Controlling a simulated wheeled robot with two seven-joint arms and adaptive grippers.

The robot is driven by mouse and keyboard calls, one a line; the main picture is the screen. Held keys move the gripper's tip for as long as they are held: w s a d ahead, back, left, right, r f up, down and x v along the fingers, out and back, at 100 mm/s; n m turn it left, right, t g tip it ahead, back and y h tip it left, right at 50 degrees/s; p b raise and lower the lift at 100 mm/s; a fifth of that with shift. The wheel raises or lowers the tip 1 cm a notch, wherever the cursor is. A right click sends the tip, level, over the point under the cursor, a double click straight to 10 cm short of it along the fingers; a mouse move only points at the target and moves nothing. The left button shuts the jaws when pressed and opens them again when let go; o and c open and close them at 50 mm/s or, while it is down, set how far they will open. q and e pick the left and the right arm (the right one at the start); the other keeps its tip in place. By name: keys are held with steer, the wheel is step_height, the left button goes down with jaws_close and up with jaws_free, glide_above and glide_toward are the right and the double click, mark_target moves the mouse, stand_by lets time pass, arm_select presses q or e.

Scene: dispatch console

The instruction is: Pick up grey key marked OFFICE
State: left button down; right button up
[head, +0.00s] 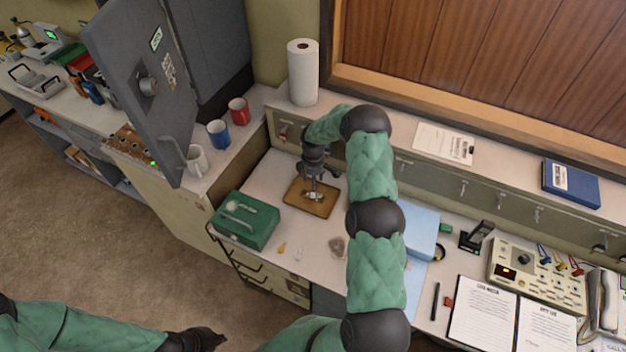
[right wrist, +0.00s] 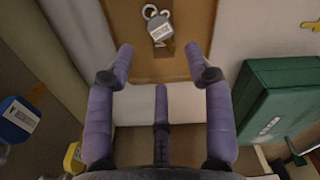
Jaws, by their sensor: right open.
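A key with a grey tag (right wrist: 161,30), a white label and a pale ring lies on a brown wooden tray (right wrist: 190,63). The label's print is too small to read. In the head view the tray (head: 292,202) is on the counter, with the key (head: 314,196) partly hidden by my right gripper (head: 317,184). In the right wrist view my right gripper (right wrist: 167,62) has its fingers spread and empty, with the key beyond the fingertips. My left gripper (head: 212,339) is low at the left, away from the tray; its jaw is unclear.
A green box (head: 245,220) stands left of the tray. A yellow key (head: 282,247) lies in front. In the wrist view blue (right wrist: 18,120) and yellow (right wrist: 73,158) tags show at the lower left. A paper towel roll (head: 303,72) stands behind; a grey cabinet door (head: 140,85) is open.

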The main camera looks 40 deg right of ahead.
mark_target(313, 195)
step_height(313, 195, down, 7)
steer(key=b, duration=0.3)
steer(key=shift+r+b, duration=0.1)
steer(key=shift+b, duration=0.3)
steer(key=shift+f+b, duration=0.8)
steer(key=shift+f, duration=0.1)
steer(key=shift+c, duration=0.3)
steer(key=c, duration=0.9)
steer(key=shift+o, duration=0.2)
steer(key=shift+r, duration=0.15)
steer(key=shift+r+p, duration=1.25)
steer(key=shift+r, duration=1.15)
